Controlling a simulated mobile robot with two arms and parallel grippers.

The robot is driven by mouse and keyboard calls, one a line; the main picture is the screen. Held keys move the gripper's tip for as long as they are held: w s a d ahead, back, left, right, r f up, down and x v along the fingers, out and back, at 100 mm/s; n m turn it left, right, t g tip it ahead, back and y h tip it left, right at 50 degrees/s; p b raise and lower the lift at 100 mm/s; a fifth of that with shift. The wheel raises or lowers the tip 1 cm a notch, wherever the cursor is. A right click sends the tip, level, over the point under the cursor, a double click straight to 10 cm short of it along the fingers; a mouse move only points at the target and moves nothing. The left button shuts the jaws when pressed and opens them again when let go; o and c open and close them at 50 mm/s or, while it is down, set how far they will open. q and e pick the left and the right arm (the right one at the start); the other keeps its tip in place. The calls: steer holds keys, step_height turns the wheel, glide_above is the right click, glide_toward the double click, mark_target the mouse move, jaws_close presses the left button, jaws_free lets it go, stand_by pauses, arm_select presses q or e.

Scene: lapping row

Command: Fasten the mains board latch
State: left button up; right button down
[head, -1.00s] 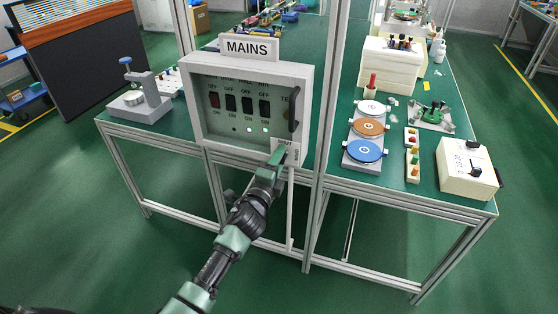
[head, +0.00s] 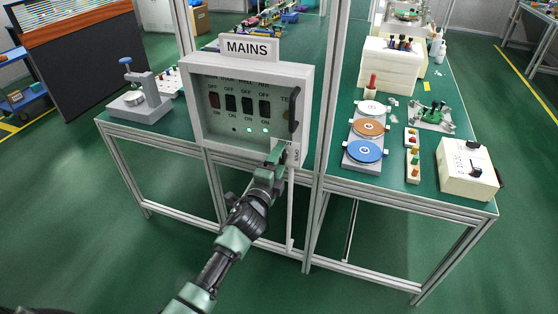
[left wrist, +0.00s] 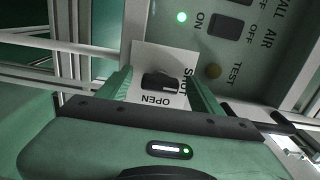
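The mains board (head: 250,103) is a grey box under a MAINS sign, with a window over a row of switches. Its latch (left wrist: 160,83) is a dark elongated knob on a white plate (left wrist: 150,55) marked SHUT and OPEN; the plate is at the box's lower right corner in the head view (head: 293,152). In the left wrist view the knob lies lengthwise across the picture, its right end towards SHUT. My left gripper (left wrist: 160,92) is open, one finger on each side of the knob, with gaps showing. In the head view the gripper (head: 276,155) hides the knob. My right gripper is not in view.
An upright frame post (head: 327,120) stands close to the right of the board. Coloured discs on a tray (head: 364,160) and a cream box (head: 466,168) are on the right bench. A grey press (head: 142,95) stands on the left. The floor in front is clear.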

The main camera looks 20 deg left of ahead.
arm_select(q)
steer(key=shift+s, duration=0.1)
steer(key=s, duration=0.7)
steer(key=shift+s+a, duration=0.15)
steer(key=shift+s, duration=0.2)
steer(key=s+f+n+g, duration=0.3)
steer(key=s+f, duration=0.2)
steer(key=f, duration=0.7)
steer(key=s+a+f+n+g, duration=0.1)
steer(key=s+f+n+g, duration=0.15)
steer(key=s+f, duration=0.65)
steer(key=s+f+n+g, duration=0.2)
steer(key=f+g, duration=0.1)
steer(key=f, duration=1.2)
steer(key=s+f+n+g, duration=0.2)
steer(key=s+f, duration=0.4)
steer(key=s, duration=0.6)
steer(key=s+a+f+n+g, duration=0.1)
steer(key=s+f+n+g, duration=0.2)
steer(key=s, duration=0.9)
steer(key=s+a+f+n+g, duration=0.1)
steer(key=s+f+n+g, duration=0.2)
steer(key=s+f, duration=0.6)
steer(key=s, duration=0.3)
steer(key=shift+s+f+y, duration=0.25)
steer(key=shift+s+y, duration=0.05)
steer(key=shift+g, duration=0.25)
